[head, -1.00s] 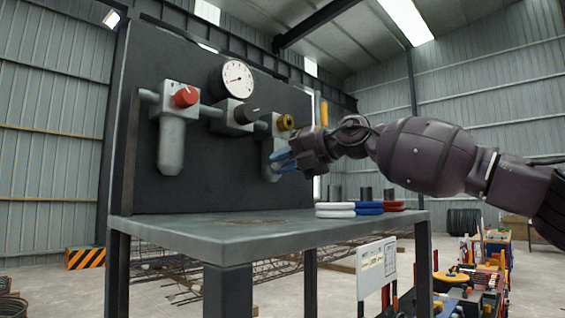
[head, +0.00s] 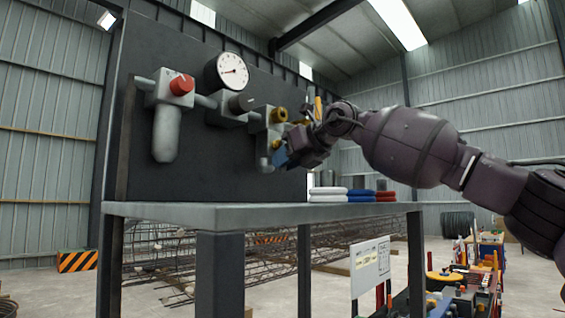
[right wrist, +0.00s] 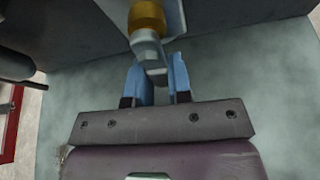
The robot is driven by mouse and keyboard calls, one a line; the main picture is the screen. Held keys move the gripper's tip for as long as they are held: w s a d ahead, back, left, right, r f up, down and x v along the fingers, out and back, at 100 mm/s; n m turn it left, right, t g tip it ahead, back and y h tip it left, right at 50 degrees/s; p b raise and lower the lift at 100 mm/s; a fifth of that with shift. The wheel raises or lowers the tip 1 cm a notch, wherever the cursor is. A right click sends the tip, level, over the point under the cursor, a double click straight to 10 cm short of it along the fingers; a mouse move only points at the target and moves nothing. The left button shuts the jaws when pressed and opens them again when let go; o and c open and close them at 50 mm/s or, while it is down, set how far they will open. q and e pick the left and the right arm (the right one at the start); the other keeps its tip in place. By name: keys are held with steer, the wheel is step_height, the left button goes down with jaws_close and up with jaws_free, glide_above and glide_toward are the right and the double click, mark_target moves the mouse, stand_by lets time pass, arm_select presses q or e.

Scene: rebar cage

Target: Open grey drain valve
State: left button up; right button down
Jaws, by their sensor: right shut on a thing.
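The third unit (head: 268,120) on the dark panel carries a brass knob. Below it, a grey drain valve (right wrist: 152,54) hangs under a brass collar (right wrist: 147,17) in the right wrist view. My right gripper (right wrist: 156,72) has its two blue fingers on either side of the grey valve piece, shut on it. In the head view my right gripper (head: 277,157) reaches in from the right, at the lower part of the third unit; its wrist hides part of that area. My left gripper is not in view.
The grey table (head: 190,213) runs below, mostly clear. Folded white, blue and red cloths (head: 350,194) lie at its right end.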

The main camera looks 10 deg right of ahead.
steer(key=shift+w+d+n+h, duration=0.15)
steer(key=shift+d+n+h, duration=0.05)
steer(key=shift+n+h, duration=0.25)
stand_by(0.3)
steer(key=c, duration=1)
jaws_free()
steer(key=shift+c, duration=0.2)
steer(key=shift+s+d+r, duration=0.2)
steer(key=shift+s+d, duration=0.05)
steer(key=shift+s, duration=0.15)
steer(key=b+v, duration=0.2)
steer(key=v, duration=0.8)
steer(key=shift+f, duration=0.25)
